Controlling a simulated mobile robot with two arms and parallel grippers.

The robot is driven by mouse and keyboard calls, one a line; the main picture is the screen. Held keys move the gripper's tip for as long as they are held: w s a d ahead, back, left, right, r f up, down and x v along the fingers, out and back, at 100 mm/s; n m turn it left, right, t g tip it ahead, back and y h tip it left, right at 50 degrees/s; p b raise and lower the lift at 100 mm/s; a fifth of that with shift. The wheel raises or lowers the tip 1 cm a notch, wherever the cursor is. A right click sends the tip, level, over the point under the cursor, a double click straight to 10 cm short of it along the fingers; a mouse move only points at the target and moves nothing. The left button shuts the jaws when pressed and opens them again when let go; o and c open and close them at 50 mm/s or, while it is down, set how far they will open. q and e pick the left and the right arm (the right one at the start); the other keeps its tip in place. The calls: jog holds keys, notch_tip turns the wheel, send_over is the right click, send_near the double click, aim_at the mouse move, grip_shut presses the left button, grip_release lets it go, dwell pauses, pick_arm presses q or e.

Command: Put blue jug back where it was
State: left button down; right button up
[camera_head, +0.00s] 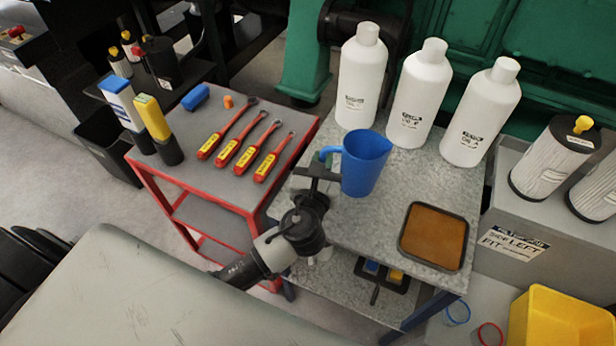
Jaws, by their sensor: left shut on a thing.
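The blue jug (365,163) is upright at the left part of the grey metal table (372,222), in front of the white bottles. Its handle points left. My left gripper (321,170) is at the jug's handle side and shut on the handle. The gripper hides part of the handle. I cannot tell whether the jug's base touches the table top or is just above it. My right gripper is not in view.
Three white bottles (418,93) stand along the table's back. A brown-filled tray (434,237) lies at its right front. A red cart (230,172) with several tools is to the left. A grey box (530,226) with filters and a yellow bin (563,322) are at the right.

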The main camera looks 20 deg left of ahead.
pick_arm(q)
jog(key=shift+s+a+f+b, duration=0.15)
jog(key=shift+a+f, duration=0.45)
jog(key=shift+f, duration=0.45)
jog(key=shift+a+f+b, duration=0.2)
jog(key=shift+a+f, duration=0.45)
jog(key=shift+f, duration=0.45)
jog(key=shift+s+a+f+b, duration=0.15)
jog(key=shift+a+f, duration=0.45)
jog(key=shift+f, duration=0.45)
jog(key=shift+w, duration=0.1)
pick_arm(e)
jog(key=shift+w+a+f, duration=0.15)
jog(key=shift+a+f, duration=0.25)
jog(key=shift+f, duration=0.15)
pick_arm(q)
jog(key=shift+f, duration=0.1)
jog(key=c, duration=1.1)
grip_release()
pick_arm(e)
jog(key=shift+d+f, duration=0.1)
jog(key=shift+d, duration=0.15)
